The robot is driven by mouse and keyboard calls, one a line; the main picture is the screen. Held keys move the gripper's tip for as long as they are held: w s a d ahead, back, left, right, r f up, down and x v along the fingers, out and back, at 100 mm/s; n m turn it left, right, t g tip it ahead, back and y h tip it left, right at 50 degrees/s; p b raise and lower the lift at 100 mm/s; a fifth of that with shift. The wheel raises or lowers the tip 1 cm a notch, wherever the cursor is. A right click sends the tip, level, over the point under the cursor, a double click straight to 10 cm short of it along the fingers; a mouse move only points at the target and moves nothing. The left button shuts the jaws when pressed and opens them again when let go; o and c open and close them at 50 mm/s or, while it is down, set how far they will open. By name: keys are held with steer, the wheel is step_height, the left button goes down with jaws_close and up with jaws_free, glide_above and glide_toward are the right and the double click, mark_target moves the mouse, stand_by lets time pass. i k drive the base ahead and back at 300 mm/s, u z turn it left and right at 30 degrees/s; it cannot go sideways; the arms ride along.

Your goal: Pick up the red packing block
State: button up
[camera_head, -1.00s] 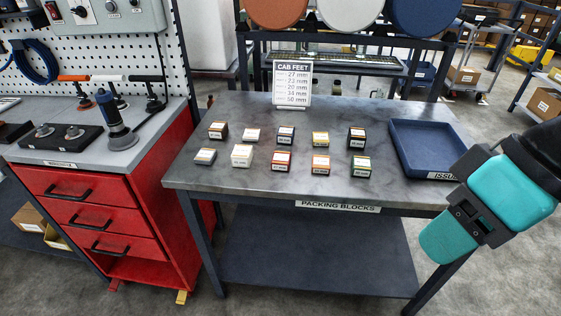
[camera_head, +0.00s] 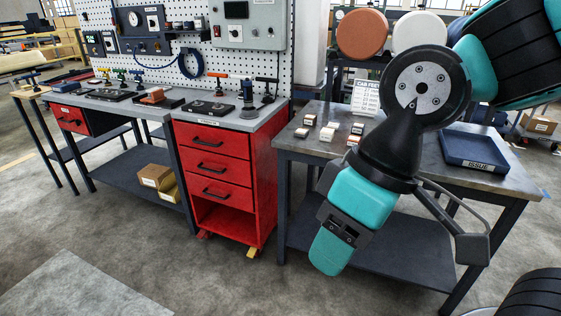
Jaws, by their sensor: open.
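The packing blocks stand on the grey table, partly hidden behind my arm. A small block with a reddish side (camera_head: 352,140) shows at the left edge of my arm, in the front row; it seems to be the red packing block, but it is too small to be sure. My gripper (camera_head: 400,254) is open and empty. It hangs in front of the table, lower in the picture than the blocks and apart from them. My arm hides the right part of the block rows.
The packing table (camera_head: 297,147) has a blue tray (camera_head: 480,165) at its right end. A sign (camera_head: 365,92) stands behind the blocks.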

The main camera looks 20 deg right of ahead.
mark_target(352, 140)
steer(key=z, duration=0.3)
steer(key=k, duration=0.2)
steer(key=u, duration=1.1)
steer(key=i, duration=1.4)
steer(key=z, duration=0.5)
steer(key=i, duration=0.8)
steer(key=z, duration=1.5)
steer(key=i, duration=0.7)
steer(key=z, duration=0.75)
